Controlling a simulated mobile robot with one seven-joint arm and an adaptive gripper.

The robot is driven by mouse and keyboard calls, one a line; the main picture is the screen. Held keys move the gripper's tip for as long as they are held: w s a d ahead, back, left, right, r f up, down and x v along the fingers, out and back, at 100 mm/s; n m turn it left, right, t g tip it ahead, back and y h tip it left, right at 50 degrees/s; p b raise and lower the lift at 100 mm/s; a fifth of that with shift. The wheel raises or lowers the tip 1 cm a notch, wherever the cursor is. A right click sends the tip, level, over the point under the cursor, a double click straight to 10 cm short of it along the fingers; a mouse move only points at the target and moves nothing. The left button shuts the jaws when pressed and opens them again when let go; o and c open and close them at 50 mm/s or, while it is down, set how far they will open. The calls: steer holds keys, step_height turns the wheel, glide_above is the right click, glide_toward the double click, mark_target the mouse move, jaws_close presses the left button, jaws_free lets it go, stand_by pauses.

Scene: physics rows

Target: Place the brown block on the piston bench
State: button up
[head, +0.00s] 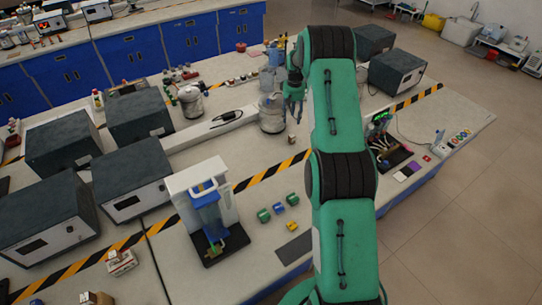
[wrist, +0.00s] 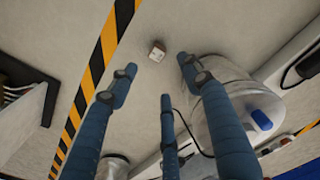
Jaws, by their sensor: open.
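In the wrist view the block (wrist: 157,51) shows a light face with dark marks, slightly beyond the fingertips. My gripper (head: 293,107) is open and empty above the bench, partly covered by my arm. Its blue fingers (wrist: 158,76) are spread, with the block in line with the gap between them and apart from them. A white stand with a blue piston-like part (head: 207,205) is at the front left, on bench top (head: 255,250) beyond a striped line; this looks like the piston bench.
A black-and-yellow striped line (head: 262,173) crosses the bench. Green, blue and yellow small blocks (head: 278,209) lie right of the piston stand. Grey box instruments (head: 130,183) fill the left; a wired device (head: 385,145) is right.

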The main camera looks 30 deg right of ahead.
steer(key=s+a+r+t, duration=0.1)
steer(key=s+a+r, duration=0.1)
steer(key=a+r, duration=0.65)
steer(key=s+a+r, duration=0.2)
steer(key=a+r, duration=0.3)
steer(key=r, duration=0.7)
steer(key=s+a+r+n+t, duration=0.1)
steer(key=s+a+r+t, duration=0.1)
steer(key=s+a+r, duration=1.05)
steer(key=s+a+r+t, duration=0.1)
steer(key=s+a+r, duration=0.3)
steer(key=s+a, duration=0.25)
steer(key=s+a+r, duration=0.4)
steer(key=s+a, duration=0.2)
steer(key=s, duration=0.2)
steer(key=s+a+f, duration=0.1)
steer(key=s+a, duration=0.2)
steer(key=s, duration=0.6)
steer(key=s+a+f+n+t, duration=0.1)
steer(key=s+a, duration=0.3)
steer(key=s, duration=0.4)
steer(key=shift+s+f+t, duration=0.3)
steer(key=shift+s+f, duration=0.1)
steer(key=shift+f, duration=0.3)
